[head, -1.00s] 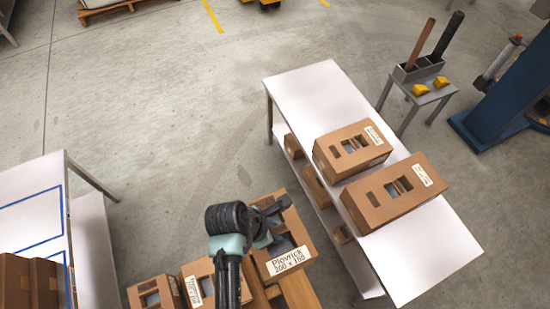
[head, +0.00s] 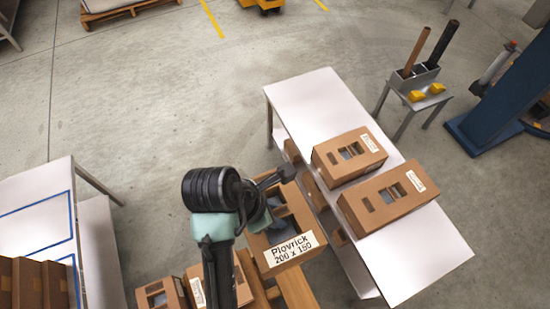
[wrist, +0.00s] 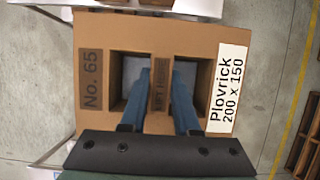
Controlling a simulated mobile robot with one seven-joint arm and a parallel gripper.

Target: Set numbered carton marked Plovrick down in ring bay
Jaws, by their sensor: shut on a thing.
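The brown carton marked Plovrick 200 x 150 (head: 292,250) hangs from my gripper (head: 268,213) over the wooden pallet (head: 294,288). In the wrist view, the carton (wrist: 206,42) fills the middle, with No. 65 on its left side and the Plovrick label on its right. My gripper (wrist: 160,92) reaches into the two top openings, shut on the strip between them. A white table (head: 28,190) at left bears blue outlined bays (head: 40,208). I see no ring mark, so I cannot tell which bay is the ring bay.
Several brown cartons (head: 27,285) stand on the left table's near part. Other cartons (head: 160,295) sit beside my arm. A white table (head: 300,100) at right holds two cartons, with more on its shelf. A small tool stand (head: 425,100) and blue post (head: 500,100) are beyond.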

